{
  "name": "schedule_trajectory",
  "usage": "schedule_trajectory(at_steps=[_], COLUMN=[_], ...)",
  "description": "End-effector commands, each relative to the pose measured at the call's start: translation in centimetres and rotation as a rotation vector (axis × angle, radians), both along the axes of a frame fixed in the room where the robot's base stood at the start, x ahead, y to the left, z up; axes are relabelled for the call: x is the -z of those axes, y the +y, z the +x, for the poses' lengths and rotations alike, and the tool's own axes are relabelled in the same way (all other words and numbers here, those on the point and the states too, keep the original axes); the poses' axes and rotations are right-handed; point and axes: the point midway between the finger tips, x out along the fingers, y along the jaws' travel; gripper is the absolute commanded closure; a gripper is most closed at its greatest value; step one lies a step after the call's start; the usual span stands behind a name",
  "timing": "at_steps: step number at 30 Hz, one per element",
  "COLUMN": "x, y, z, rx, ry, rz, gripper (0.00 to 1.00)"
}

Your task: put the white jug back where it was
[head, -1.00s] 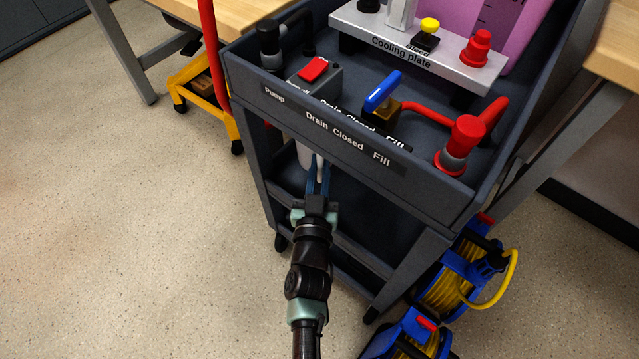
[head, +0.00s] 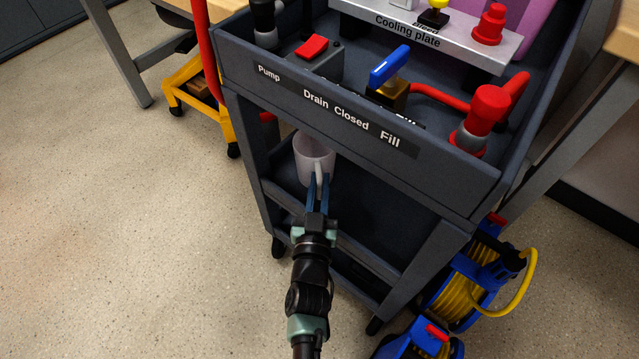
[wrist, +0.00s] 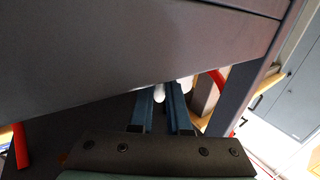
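The white jug (head: 311,160) is upright in the opening below the cart's upper tray, over the lower shelf (head: 365,205). Its handle faces my gripper (head: 318,182). The two blue fingers are closed on the handle, one on each side. In the wrist view the white handle (wrist: 159,93) sits between the fingertips of my gripper (wrist: 162,97), and a bit of the jug body (wrist: 185,83) shows beyond. I cannot tell whether the jug's base touches the shelf.
The cart's upper tray front (head: 345,122) hangs just above the jug and carries the labelled valves. A red pole (head: 207,50) and a yellow trolley (head: 195,85) stand left. Blue cable reels (head: 470,275) lie right of the cart. The floor at left is clear.

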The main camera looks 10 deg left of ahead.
Motion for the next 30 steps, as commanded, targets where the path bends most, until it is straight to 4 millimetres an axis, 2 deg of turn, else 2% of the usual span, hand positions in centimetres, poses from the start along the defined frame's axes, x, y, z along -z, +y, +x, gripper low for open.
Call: schedule_trajectory(at_steps=[1, 5, 16, 20, 30], x=[0.0, 0.0, -0.5, -0.2, -0.3], y=[0.0, 0.0, 0.0, 0.0, -0.3], z=[0.0, 0.0, 0.0, -1.7, -8.5], rx=[0.000, 0.000, 0.000, 0.000, -0.001], ry=[0.001, 0.001, 0.000, 0.005, 0.005], rz=[0.000, 0.000, 0.000, 0.000, 0.000], gripper=[0.78, 0.55, 0.55, 0.55, 0.55])
